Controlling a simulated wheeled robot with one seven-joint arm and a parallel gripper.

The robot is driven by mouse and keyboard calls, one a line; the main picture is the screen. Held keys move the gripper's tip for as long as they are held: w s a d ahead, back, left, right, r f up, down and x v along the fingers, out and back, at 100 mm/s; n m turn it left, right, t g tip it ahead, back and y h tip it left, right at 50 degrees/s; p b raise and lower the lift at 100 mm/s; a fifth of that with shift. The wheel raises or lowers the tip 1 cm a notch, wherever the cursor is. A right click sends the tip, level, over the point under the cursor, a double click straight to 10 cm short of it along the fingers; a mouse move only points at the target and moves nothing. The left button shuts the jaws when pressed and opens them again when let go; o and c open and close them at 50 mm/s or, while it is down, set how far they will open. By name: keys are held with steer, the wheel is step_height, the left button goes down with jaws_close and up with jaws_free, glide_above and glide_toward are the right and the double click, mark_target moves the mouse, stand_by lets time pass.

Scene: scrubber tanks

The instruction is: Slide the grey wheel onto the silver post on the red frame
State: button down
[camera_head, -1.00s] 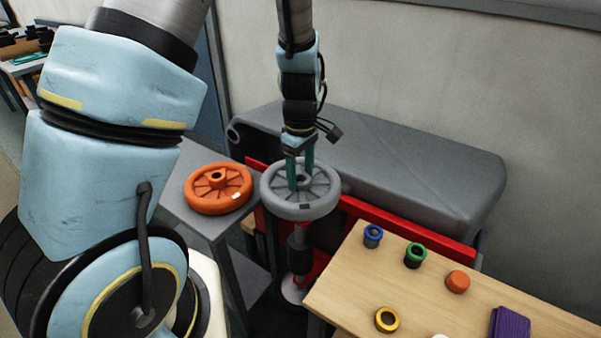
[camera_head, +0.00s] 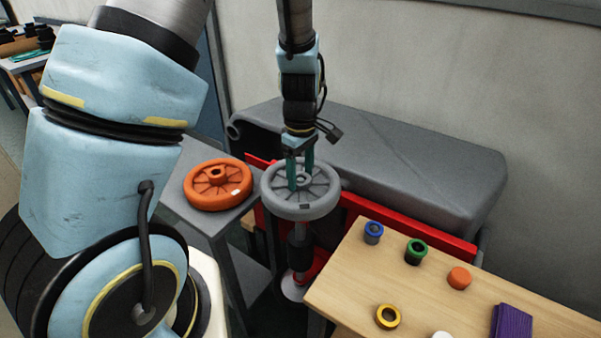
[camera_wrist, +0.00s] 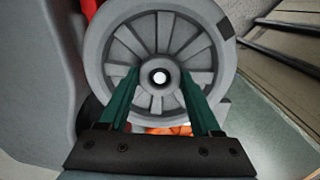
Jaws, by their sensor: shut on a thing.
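The grey wheel (camera_head: 318,207) lies about level beside the red frame (camera_head: 408,226), and also fills the upper middle of the wrist view (camera_wrist: 108,40). My gripper (camera_head: 301,186) reaches down from above with its green fingers shut on the wheel near the hub; in the wrist view the fingers (camera_wrist: 160,88) flank the hub. A bright round spot shows in the hub's hole; I cannot tell whether it is the post's end. A silver upright (camera_head: 297,273) with a black collar stands directly below the wheel. The wheel hides its top.
An orange wheel (camera_head: 217,186) lies on a grey stand (camera_head: 184,205) close on the left. A large grey tank (camera_head: 420,160) stands behind the frame.

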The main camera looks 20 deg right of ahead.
mark_target(301, 179)
steer(key=shift+f, duration=1.5)
stand_by(4.6)
jaws_free()
steer(key=shift+r+p, duration=0.15)
steer(key=shift+p, duration=0.2)
stand_by(0.4)
steer(key=shift+r+p, duration=0.95)
